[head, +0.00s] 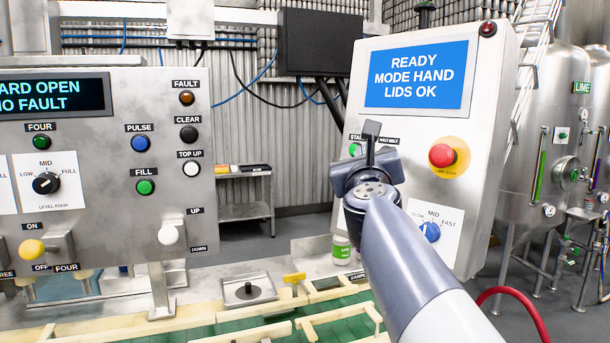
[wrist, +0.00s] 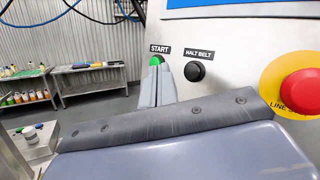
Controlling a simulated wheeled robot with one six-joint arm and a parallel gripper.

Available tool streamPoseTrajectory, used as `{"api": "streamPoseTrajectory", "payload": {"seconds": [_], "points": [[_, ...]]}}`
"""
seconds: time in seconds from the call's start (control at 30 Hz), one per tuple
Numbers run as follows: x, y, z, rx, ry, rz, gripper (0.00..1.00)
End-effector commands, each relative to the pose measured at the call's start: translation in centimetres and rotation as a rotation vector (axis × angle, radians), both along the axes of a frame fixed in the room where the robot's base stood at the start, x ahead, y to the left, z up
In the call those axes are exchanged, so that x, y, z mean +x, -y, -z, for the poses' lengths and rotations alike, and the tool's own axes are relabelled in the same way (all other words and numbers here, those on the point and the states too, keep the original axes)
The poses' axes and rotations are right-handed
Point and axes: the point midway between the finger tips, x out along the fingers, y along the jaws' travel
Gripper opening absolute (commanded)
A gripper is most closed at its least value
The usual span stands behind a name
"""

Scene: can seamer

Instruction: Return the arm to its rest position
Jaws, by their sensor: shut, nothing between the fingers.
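My gripper (head: 371,130) is shut and empty, raised in front of the right-hand control panel (head: 486,110). In the wrist view the closed fingers (wrist: 157,80) point at the panel, with their tips just below the green START button (wrist: 155,61). I cannot tell whether they touch it. In the head view the START button (head: 354,149) shows beside the gripper, its label partly covered. The black HALT BELT button (wrist: 195,71) is to the right of the fingers. The panel screen (head: 416,77) reads READY, MODE HAND, LIDS OK.
A red stop button (head: 442,155) and blue speed knob (head: 430,232) are on the same panel. A left panel (head: 100,160) has several buttons and levers. Below are a green conveyor (head: 230,331) with pale rails and a can with a green label (head: 342,250). Steel tanks stand right.

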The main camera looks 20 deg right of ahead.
Motion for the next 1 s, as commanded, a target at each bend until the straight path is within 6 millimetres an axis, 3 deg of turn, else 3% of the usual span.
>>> {"api": "streamPoseTrajectory", "payload": {"seconds": [0.17,0.3,0.5,1.0], "points": [[0.8,1.8,0.6,-0.001,-0.001,0.003,0.00],[-0.2,-0.7,-0.5,0.000,0.000,-0.005,0.00],[-1.3,-2.8,-0.8,0.001,0.001,-0.004,0.00],[-1.8,-3.8,-0.7,0.000,0.000,0.000,0.00]]}}
